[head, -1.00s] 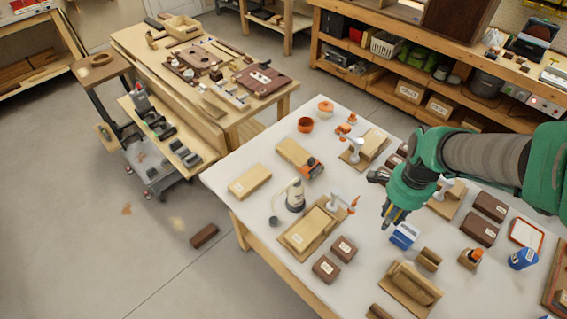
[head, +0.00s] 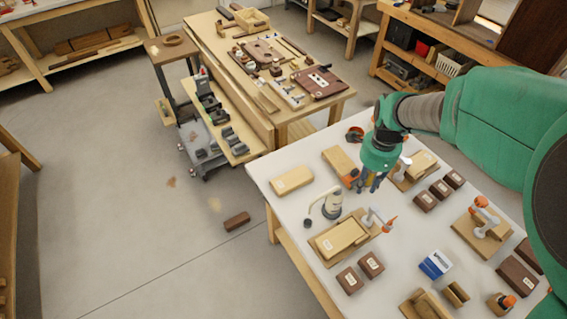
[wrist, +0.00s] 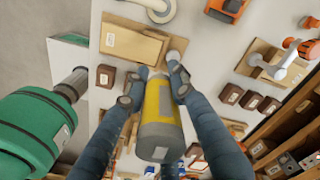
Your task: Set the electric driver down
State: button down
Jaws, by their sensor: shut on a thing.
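The electric driver (wrist: 160,105) is a yellow and grey cylinder with a pale label on its near end. In the wrist view it sits between the two blue-grey fingers of my gripper (wrist: 156,76), which are shut on it from both sides. In the head view my gripper (head: 369,183) points down over the white bench (head: 295,213), beside the orange tool (head: 350,178) on a wooden block. The driver is mostly hidden by the fingers there. I cannot tell its height above the bench or whether its far end touches anything.
A clamp with an orange handle (head: 376,219), dark blocks (head: 371,264) and a blue-white box (head: 436,264) are nearer. Bare bench shows around the pale block (head: 292,180).

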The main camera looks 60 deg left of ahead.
jog(key=s+a+f+p, duration=0.1)
jog(key=s+a, duration=0.4)
jog(key=a, duration=0.3)
jog(key=s+a+f+m+p, duration=0.1)
jog(key=s+a, duration=0.3)
jog(key=a, duration=0.4)
jog(key=s+a+p, duration=0.2)
jog(key=s+a, duration=0.3)
jog(key=a, duration=0.3)
jog(key=f, duration=1.6)
jog(key=shift+w+b, duration=0.25)
jog(key=shift+b, duration=0.05)
jog(key=shift+a, duration=0.1)
send_over(281, 164)
jog(key=shift+a+f+b, duration=0.1)
jog(key=shift+f+b, duration=0.35)
jog(key=shift+f, duration=0.3)
jog(key=shift+f, duration=0.1)
jog(key=shift+s+f, duration=0.1)
jog(key=shift+f, duration=1.55)
jog(key=shift+f+b, duration=0.15)
jog(key=shift+b, duration=0.15)
